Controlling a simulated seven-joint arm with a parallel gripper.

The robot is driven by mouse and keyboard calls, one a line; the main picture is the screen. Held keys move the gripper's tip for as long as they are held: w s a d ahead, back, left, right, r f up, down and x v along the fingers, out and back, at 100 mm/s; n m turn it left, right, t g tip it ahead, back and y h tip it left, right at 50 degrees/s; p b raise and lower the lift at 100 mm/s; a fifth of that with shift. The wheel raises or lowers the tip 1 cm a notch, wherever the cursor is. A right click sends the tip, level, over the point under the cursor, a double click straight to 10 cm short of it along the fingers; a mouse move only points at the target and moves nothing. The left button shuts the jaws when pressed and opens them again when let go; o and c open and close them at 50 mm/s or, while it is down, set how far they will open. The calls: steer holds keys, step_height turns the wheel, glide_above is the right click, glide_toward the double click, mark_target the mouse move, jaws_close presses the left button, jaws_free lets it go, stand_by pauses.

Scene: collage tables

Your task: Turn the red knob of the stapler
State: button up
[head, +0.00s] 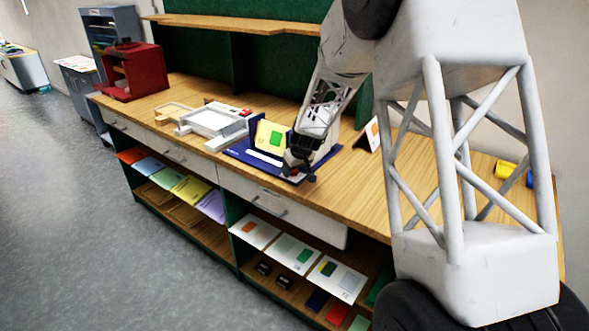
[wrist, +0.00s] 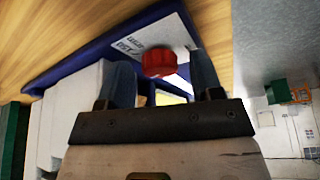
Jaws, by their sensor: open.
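The red knob (wrist: 159,62) shows in the wrist view between the two dark fingers of my gripper (wrist: 162,70), with a visible gap on each side. It sits by a white label with dark lettering (wrist: 150,38) on a blue base (wrist: 75,68). In the head view my gripper (head: 300,172) is low over the right front part of the blue base (head: 236,149). There the knob is hidden by my gripper. My gripper is open and holds nothing. The stapler's body is partly hidden by my arm, and I cannot make out its full shape.
A card with a green square (head: 268,135) stands upright on the blue base. A white tray-like device (head: 210,121) stands just left. A small white card (head: 371,133) stands to the right. A red shelf box (head: 133,72) is at the far left. The wooden top (head: 372,195) is bare at front right.

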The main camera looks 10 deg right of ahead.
steer(key=shift+c, duration=0.4)
steer(key=c, duration=0.8)
steer(key=shift+m+h, duration=0.3)
steer(key=shift+m, duration=0.2)
steer(key=shift+a+m+h, duration=0.1)
steer(key=shift+m+h, duration=0.7)
steer(key=shift+m, duration=1.4)
steer(key=shift+a+m+h, duration=0.1)
steer(key=shift+m+h, duration=0.4)
steer(key=shift+m, duration=0.85)
steer(key=shift+a+m+h, duration=0.1)
steer(key=shift+m+h, duration=0.4)
steer(key=shift+m, duration=0.85)
